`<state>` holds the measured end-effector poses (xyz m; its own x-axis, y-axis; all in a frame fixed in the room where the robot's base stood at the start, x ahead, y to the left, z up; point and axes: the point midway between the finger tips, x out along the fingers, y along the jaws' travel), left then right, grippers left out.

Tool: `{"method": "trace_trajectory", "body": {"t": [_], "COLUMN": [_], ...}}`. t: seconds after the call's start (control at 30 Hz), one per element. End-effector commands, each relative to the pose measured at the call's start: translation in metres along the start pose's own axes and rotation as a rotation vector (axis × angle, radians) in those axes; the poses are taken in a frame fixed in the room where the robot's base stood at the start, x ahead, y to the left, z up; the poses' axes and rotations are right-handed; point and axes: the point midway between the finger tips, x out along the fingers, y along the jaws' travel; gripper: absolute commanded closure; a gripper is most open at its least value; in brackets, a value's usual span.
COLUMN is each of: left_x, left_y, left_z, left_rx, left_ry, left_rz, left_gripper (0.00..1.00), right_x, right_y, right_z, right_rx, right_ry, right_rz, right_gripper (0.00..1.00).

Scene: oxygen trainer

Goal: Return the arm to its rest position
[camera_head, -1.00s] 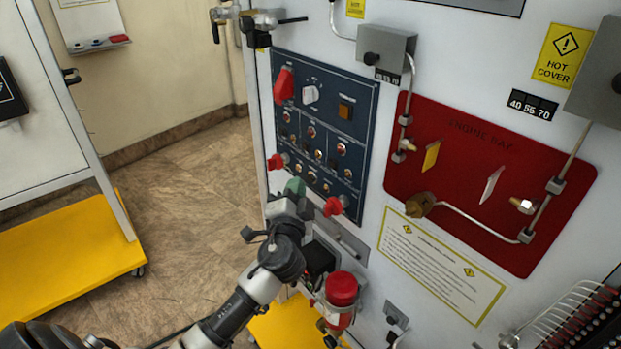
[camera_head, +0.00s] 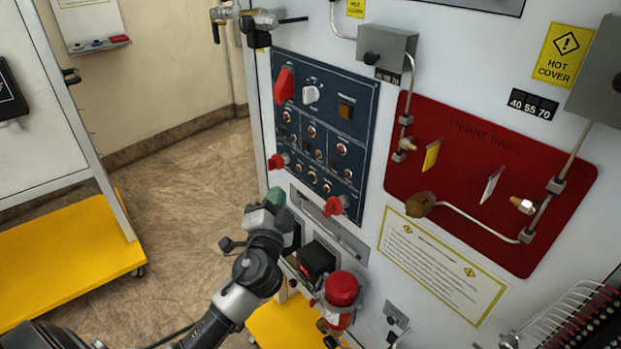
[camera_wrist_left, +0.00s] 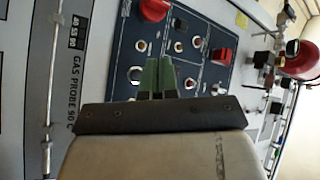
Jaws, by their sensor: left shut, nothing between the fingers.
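My left gripper (camera_head: 275,197) reaches in from the lower left, in front of the lower left edge of the blue control panel (camera_head: 325,92). Its green fingertips are together with nothing between them. In the left wrist view the shut green fingers (camera_wrist_left: 157,76) point toward the same panel (camera_wrist_left: 205,20), with its knobs and round fittings. The gripper seems apart from the panel, though the exact gap is hard to judge. My right gripper is not in view.
A red cylinder (camera_head: 341,290) and a black box (camera_head: 316,258) sit on the cabinet below the panel, close to my arm. Red knobs (camera_head: 334,206) stick out beside the gripper. Open floor (camera_head: 185,215) lies left, before a yellow-based cart (camera_head: 70,265).

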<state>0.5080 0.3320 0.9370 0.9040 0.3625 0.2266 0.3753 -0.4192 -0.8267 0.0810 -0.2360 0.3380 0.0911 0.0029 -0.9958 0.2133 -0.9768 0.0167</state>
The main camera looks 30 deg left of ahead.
Motion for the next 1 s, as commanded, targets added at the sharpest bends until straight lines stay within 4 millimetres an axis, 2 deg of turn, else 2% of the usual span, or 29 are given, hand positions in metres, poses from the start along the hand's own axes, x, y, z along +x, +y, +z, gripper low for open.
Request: {"method": "trace_trajectory", "body": {"t": [0.43,0.57,0.67,0.77,0.8,1.0], "left_x": [-0.001,-0.017,-0.049,-0.096,-0.117,-0.211], "left_y": [0.001,0.011,0.029,0.055,0.065,0.096], "left_z": [0.001,0.012,0.031,0.05,0.056,0.061], "left_rx": [-0.005,-0.069,-0.169,-0.278,-0.315,-0.424], "left_ry": [-0.006,-0.088,-0.238,-0.437,-0.516,-0.795], "left_rz": [0.004,0.054,0.156,0.318,0.392,0.727], "left_gripper": [1.0,1.0,1.0,1.0,1.0,1.0], "right_x": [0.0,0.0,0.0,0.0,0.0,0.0], "right_y": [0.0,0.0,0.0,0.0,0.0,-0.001], "right_z": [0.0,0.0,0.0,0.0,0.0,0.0], "right_rx": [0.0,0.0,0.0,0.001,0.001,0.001], "right_ry": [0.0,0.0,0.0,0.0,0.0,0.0], "right_rz": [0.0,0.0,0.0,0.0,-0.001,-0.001], "right_gripper": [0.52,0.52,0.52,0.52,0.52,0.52]}}
